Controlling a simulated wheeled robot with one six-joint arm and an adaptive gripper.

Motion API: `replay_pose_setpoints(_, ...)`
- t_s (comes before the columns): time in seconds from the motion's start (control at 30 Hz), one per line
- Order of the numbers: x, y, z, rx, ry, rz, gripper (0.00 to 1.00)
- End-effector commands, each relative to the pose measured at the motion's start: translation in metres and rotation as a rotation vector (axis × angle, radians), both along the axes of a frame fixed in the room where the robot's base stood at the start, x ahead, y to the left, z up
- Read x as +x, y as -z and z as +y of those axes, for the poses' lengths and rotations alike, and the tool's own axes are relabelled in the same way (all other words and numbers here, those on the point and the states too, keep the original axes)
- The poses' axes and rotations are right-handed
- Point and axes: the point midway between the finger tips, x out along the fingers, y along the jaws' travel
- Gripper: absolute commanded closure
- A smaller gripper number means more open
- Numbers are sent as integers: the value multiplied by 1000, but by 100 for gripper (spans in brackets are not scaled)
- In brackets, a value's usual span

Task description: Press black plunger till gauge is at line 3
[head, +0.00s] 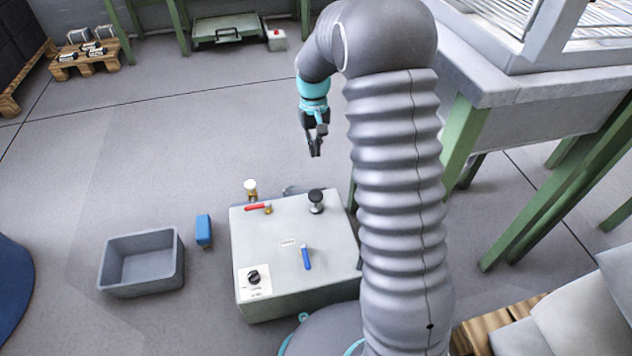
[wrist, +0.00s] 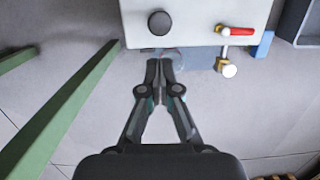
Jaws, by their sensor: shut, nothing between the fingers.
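The black plunger (head: 316,198) stands upright at the back right corner of the grey box (head: 280,240). In the wrist view the plunger (wrist: 160,23) shows from above as a dark round knob on the box (wrist: 200,10). A gauge (head: 292,190) seems to sit behind the box's back edge; its face and lines cannot be read. My gripper (head: 315,150) is shut and empty, above and behind the box. In the wrist view my gripper (wrist: 159,64) points toward the plunger, with its fingertips apart from the knob.
The box top also carries a red-handled valve (head: 258,207), a blue lever (head: 306,257) and a black knob (head: 253,277). A blue block (head: 203,230) and a grey bin (head: 141,263) stand left. A green-legged table (head: 462,140) stands right.

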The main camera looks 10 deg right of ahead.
Motion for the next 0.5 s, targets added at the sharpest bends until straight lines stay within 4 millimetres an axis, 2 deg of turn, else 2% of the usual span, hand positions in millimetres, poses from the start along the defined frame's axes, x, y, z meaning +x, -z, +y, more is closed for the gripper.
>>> replay_pose_setpoints(0.17,-3,14,0,0,0,4,100)
replay_pose_setpoints(0.5,-11,75,2,0,0,5,100)
